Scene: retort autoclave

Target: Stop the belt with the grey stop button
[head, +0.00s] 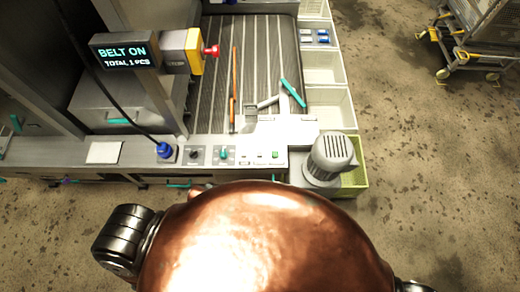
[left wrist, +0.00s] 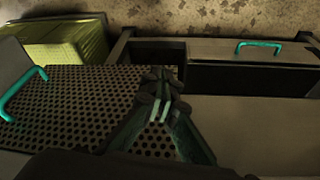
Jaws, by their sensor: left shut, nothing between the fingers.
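The ribbed belt (head: 215,85) runs away from me in the head view. A display (head: 126,51) beside it reads BELT ON, TOTAL 1 PCS. The control panel (head: 205,164) along the near edge carries a black knob (head: 194,155), a teal switch (head: 224,153) and a lit green button (head: 275,154). Small buttons sit between the switch and the green one; I cannot tell which is the grey stop button. My left gripper (left wrist: 160,108) is shut and empty above a perforated plate (left wrist: 75,100) in the left wrist view. Neither gripper shows in the head view.
A red mushroom button (head: 210,51) sticks out of a yellow box beside the belt. A grey ribbed motor-like unit (head: 330,158) stands at the panel's right end. White bins (head: 322,68) line the belt's right side. A wheeled cart (head: 480,40) stands at upper right; floor between is clear.

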